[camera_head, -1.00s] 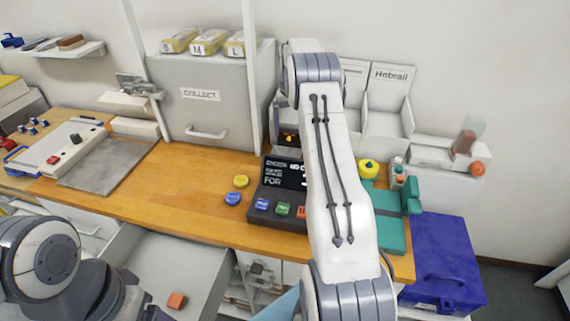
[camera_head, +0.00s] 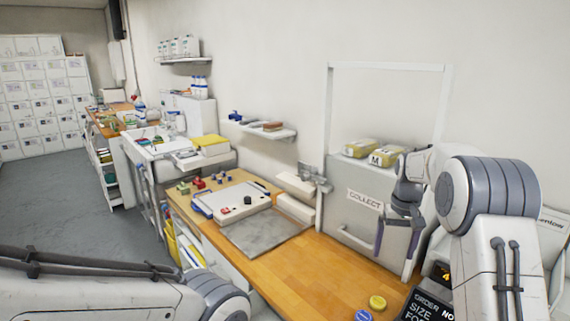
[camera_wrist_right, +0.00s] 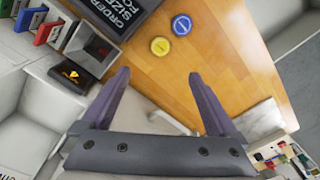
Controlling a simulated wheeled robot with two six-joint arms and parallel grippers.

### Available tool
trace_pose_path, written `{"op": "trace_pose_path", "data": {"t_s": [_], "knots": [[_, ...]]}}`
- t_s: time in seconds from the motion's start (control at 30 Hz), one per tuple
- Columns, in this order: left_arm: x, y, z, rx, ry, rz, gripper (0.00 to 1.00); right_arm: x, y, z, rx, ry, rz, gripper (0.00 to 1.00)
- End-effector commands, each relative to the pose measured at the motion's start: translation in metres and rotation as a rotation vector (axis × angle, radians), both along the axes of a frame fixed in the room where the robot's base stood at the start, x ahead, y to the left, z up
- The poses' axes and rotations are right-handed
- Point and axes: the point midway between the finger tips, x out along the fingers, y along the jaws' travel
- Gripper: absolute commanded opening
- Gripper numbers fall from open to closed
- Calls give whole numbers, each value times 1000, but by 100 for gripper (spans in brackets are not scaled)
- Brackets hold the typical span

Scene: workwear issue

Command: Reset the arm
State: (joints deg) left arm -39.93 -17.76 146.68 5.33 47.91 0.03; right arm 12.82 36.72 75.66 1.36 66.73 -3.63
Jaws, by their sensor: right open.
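My right arm (camera_head: 495,200) is raised at the right of the head view, over the right part of the counter. Its gripper (camera_head: 396,240) hangs open and empty in front of the grey COLLECT cabinet (camera_head: 355,215). In the right wrist view the two purple fingers (camera_wrist_right: 158,76) stand wide apart with nothing between them. My left arm (camera_head: 100,285) crosses the lower left of the head view; its gripper is out of view.
The wooden counter (camera_head: 290,265) is bare in front of the cabinet. A yellow button (camera_head: 377,302) and a blue button (camera_head: 362,315) sit near the dark order panel (camera_head: 425,306). Grey floor (camera_head: 50,205) is open at left.

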Motion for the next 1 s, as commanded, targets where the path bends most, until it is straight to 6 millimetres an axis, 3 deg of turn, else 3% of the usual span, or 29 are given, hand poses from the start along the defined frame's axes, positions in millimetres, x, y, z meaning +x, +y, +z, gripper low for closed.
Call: {"op": "trace_pose_path", "data": {"t_s": [0.03, 0.17, 0.2, 0.27, 0.4, 0.5, 0.6, 0.7, 0.83, 1.0], "knots": [[0, 0, 0, 0, 0, 0, 78, -12, 40, 12, 3, -6, 66, 94], [0, 0, 0, 0, 0, 0, 78, -60, 127, 30, 14, -15, 220, 94], [0, 0, 0, 0, 0, 0, 78, -79, 150, 33, 18, -17, 269, 94], [0, 0, 0, 0, 0, 0, 78, -113, 182, 37, 23, -19, 343, 94], [0, 0, 0, 0, 0, 0, 78, -204, 235, 37, 37, -26, 522, 94], [0, 0, 0, 0, 0, 0, 78, -267, 251, 30, 48, -27, 636, 94], [0, 0, 0, 0, 0, 0, 78, -315, 253, 20, 55, -29, 723, 94], [0, 0, 0, 0, 0, 0, 78, -344, 250, 11, 58, -27, 777, 94], [0, 0, 0, 0, 0, 0, 78, -359, 247, 5, 61, -26, 806, 94], [0, 0, 0, 0, 0, 0, 78, -360, 246, 5, 60, -24, 807, 94]]}}
